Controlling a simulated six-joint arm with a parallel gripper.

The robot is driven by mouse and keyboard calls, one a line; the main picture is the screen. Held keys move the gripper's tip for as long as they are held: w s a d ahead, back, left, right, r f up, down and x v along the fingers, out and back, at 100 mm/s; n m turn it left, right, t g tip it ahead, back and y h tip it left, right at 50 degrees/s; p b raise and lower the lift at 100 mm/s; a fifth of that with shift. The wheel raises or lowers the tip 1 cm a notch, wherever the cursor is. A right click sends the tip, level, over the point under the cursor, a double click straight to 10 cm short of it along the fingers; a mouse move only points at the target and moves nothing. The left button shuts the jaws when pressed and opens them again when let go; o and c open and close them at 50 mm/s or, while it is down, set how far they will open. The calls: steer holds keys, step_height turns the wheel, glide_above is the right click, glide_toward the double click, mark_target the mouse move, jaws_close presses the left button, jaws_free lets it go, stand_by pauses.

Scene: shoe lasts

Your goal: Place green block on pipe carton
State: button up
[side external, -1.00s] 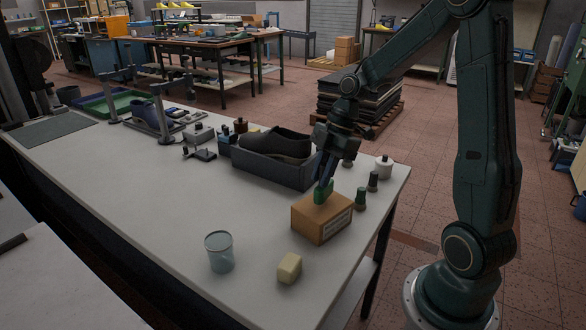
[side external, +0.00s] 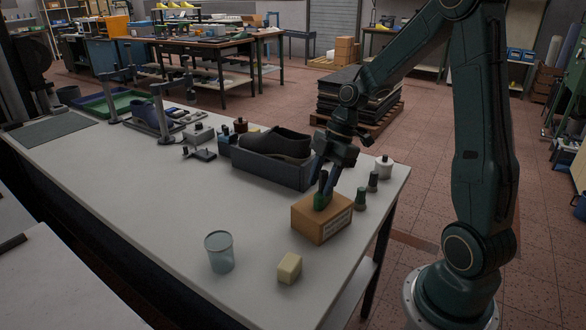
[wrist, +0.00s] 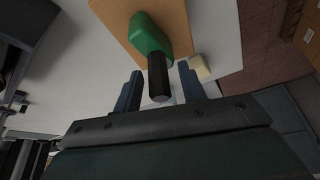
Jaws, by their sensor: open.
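The green block (side external: 320,201) stands on top of the brown pipe carton (side external: 336,223). It has a black upper part (wrist: 157,76); the green body (wrist: 148,36) and the carton (wrist: 172,14) also show in the wrist view. My gripper (side external: 322,172) is just above the carton, tilted, with its fingers (wrist: 160,82) apart. In the wrist view the black part lies between the open fingers, with visible gaps on both sides. The block's underside is hidden.
A grey bin (side external: 268,170) holding a dark shoe last stands behind the carton. Dark green pegs (side external: 361,198) and a white jar (side external: 383,167) are to the right. A pale yellow block (side external: 290,268) and a clear cup (side external: 219,252) are in front. The table's left middle is clear.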

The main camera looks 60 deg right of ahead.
steer(key=shift+r, duration=0.15)
steer(key=v, duration=1.2)
steer(key=shift+d, duration=0.1)
stand_by(0.4)
steer(key=s+a+r+m+t+h, duration=0.1)
steer(key=s+a+r+m, duration=0.15)
steer(key=a, duration=0.25)
steer(key=s+a+r+m+h, duration=0.1)
steer(key=a+m, duration=0.2)
steer(key=a, duration=0.2)
steer(key=s+a+m+t+h, duration=0.1)
steer(key=s+a+m, duration=0.1)
steer(key=s+m, duration=0.2)
steer(key=s+a+f+m+t+h, duration=0.1)
steer(key=s+a+m, duration=0.2)
steer(key=s, duration=0.3)
steer(key=shift+m+t, duration=0.4)
steer(key=shift+m, duration=0.05)
